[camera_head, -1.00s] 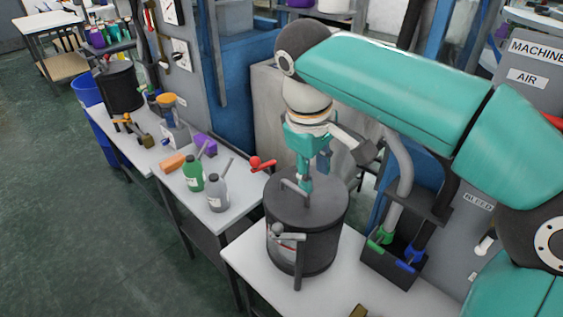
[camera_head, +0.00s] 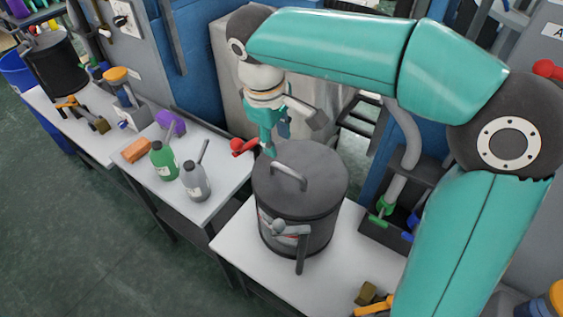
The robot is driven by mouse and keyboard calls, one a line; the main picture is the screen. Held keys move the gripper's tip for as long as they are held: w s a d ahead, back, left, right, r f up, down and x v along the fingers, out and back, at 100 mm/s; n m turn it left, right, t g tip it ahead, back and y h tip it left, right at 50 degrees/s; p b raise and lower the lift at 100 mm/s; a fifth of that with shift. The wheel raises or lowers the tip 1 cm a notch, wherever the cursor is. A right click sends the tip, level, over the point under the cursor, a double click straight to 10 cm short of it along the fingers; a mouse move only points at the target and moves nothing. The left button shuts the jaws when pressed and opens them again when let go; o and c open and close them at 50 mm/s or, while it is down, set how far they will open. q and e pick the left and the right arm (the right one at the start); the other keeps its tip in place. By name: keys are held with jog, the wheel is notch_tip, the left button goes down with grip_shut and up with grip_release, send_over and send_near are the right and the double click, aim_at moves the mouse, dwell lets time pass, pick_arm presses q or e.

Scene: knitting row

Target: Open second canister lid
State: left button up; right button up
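A dark grey canister (camera_head: 318,235) stands on the near white table. Its round lid (camera_head: 315,170) sits on top and looks closed, with a raised bar handle (camera_head: 288,176). A grey lever clamp (camera_head: 290,231) is on its front side. My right gripper (camera_head: 269,150) is at the back left edge of this lid, beside a red-knobbed lever (camera_head: 243,147); I cannot tell whether it touches either, nor how far its fingers are apart. Another dark canister (camera_head: 55,65) stands at the far left. My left gripper is not in view.
A green bottle (camera_head: 163,160), a grey bottle (camera_head: 196,182), an orange block (camera_head: 135,149) and a purple object (camera_head: 171,122) are on the middle table. A black bin (camera_head: 383,234) with coloured-handled tools is right of the canister. Floor shows at left.

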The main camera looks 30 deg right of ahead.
aim_at(282, 167)
jog(key=f, duration=0.3)
jog(key=d+f, duration=0.1)
jog(key=f, duration=0.5)
jog(key=shift+w+d+f, duration=0.3)
jog(key=shift+d, duration=0.05)
grip_shut()
jog(key=shift+d+r, duration=0.1)
